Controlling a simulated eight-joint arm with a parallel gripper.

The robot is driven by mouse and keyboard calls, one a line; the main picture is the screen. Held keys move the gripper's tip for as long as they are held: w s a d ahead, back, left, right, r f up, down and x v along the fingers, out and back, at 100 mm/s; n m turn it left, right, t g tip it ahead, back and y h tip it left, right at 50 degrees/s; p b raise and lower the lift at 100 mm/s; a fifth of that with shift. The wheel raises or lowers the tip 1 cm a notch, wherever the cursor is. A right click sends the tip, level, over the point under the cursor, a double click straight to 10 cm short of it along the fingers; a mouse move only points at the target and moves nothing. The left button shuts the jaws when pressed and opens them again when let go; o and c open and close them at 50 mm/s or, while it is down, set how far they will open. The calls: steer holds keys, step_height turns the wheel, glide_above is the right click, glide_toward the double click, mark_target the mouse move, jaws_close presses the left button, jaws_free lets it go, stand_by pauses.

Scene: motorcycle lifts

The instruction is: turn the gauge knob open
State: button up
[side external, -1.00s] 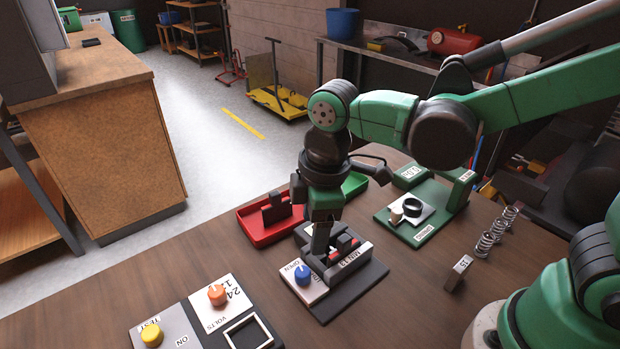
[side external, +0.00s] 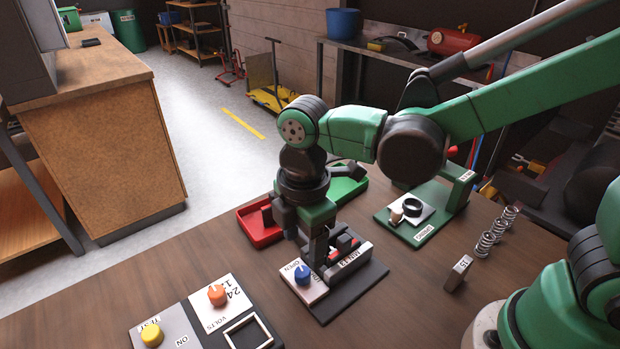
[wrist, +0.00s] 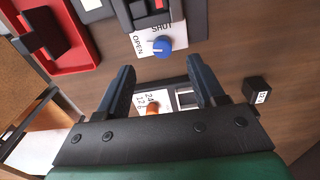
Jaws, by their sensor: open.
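The blue gauge knob (side external: 302,275) stands on a white plate marked OPEN, at the front left of a dark grey fixture (side external: 357,289) on the bench. In the wrist view the knob (wrist: 162,46) sits just beyond the fingertips, with OPEN printed to its left and SHUT above it. Its exact pointer direction is too small to tell. My gripper (side external: 318,256) is low over the fixture, just behind the knob. In the wrist view my gripper (wrist: 160,68) is open and empty, its two fingers wide apart. Part of the fixture is hidden behind the fingers.
A panel with an orange knob (side external: 217,294) and a yellow knob (side external: 152,335) lies at front left. A red tray (side external: 253,232) and green tray (side external: 347,190) are behind the gripper. A green stand (side external: 420,232), springs (side external: 486,243) and a small block (side external: 459,272) are right.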

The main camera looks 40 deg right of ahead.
steer(key=d+r+m+t, duration=0.2)
steer(key=d+m+t, duration=0.1)
steer(key=d+m, duration=0.3)
steer(key=s+d+r+m+t, duration=0.1)
steer(key=d+r+m+t, duration=0.2)
steer(key=d+m, duration=0.4)
steer(key=shift+s+d+r+m+t, duration=0.2)
steer(key=shift+m+t, duration=0.3)
steer(key=shift+m, duration=1.7)
